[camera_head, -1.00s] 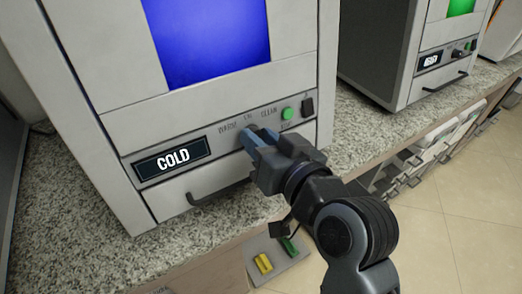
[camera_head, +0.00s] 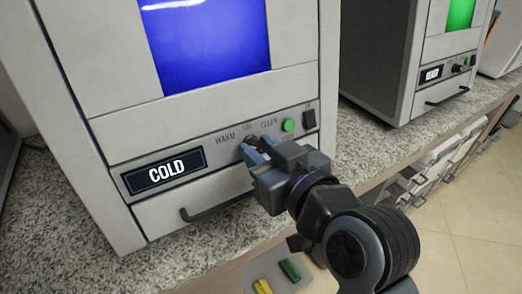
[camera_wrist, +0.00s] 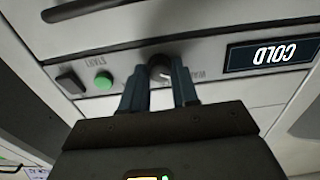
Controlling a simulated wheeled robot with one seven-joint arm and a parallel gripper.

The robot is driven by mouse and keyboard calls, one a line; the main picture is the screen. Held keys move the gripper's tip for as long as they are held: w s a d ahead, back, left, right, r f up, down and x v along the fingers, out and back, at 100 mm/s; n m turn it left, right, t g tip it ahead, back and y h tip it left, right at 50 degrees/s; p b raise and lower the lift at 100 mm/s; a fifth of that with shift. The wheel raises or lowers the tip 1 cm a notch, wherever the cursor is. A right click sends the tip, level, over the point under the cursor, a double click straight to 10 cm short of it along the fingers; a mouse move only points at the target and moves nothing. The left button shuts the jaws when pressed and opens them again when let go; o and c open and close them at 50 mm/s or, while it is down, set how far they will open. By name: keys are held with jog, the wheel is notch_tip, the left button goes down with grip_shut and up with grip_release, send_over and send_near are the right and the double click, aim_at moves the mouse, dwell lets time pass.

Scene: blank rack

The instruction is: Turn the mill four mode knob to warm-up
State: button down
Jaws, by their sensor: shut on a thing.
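The mill with a blue window has a control strip with a round dark mode knob (camera_wrist: 159,70), its labels reading WARM, a partly hidden middle label, and CLEAN. Its display (camera_head: 164,171) reads COLD and also shows in the wrist view (camera_wrist: 272,54). My gripper (camera_head: 248,150) is at the knob in the head view, covering most of it. In the wrist view my gripper's two blue-grey fingers (camera_wrist: 160,85) are closed on the knob's sides. A light pointer mark shows on the knob's rim, but its exact setting is hard to tell.
Right of the knob are a green start button (camera_head: 289,125) and a dark switch (camera_head: 309,118). A drawer handle (camera_head: 216,207) runs below the display. A second machine (camera_head: 443,70) with a green window stands to the right. Yellow and green pieces (camera_head: 289,270) lie below the counter edge.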

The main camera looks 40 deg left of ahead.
jog(key=c, duration=0.8)
grip_release()
jog(key=shift+c, duration=0.2)
jog(key=shift+d, duration=0.1)
jog(key=v, duration=0.7)
jog(key=shift+d, duration=0.25)
jog(key=shift+s, duration=0.15)
jog(key=s+d+f+m+t+h+p, duration=0.1)
jog(key=s+d+f+m+t+h, duration=0.2)
jog(key=d, duration=0.4)
jog(key=s+d+f+m+t+h+p, duration=0.1)
jog(key=d+f+m+t+h, duration=0.1)
jog(key=d+f+m, duration=0.35)
jog(key=s+d+f+m+t+h+p, duration=0.1)
jog(key=s+d+f+m+t+h, duration=0.15)
jog(key=d, duration=0.55)
jog(key=s+d+r+m+h+p, duration=0.1)
jog(key=s+d+r+h, duration=0.2)
jog(key=s+d, duration=0.4)
jog(key=s+d+r+m+t+h+p, duration=0.1)
jog(key=s+d+h, duration=0.3)
jog(key=s+d, duration=0.4)
jog(key=s+r+p, duration=0.1)
jog(key=s, duration=0.3)
jog(key=shift+d+r+m, duration=0.3)
jog(key=shift+r, duration=0.1)
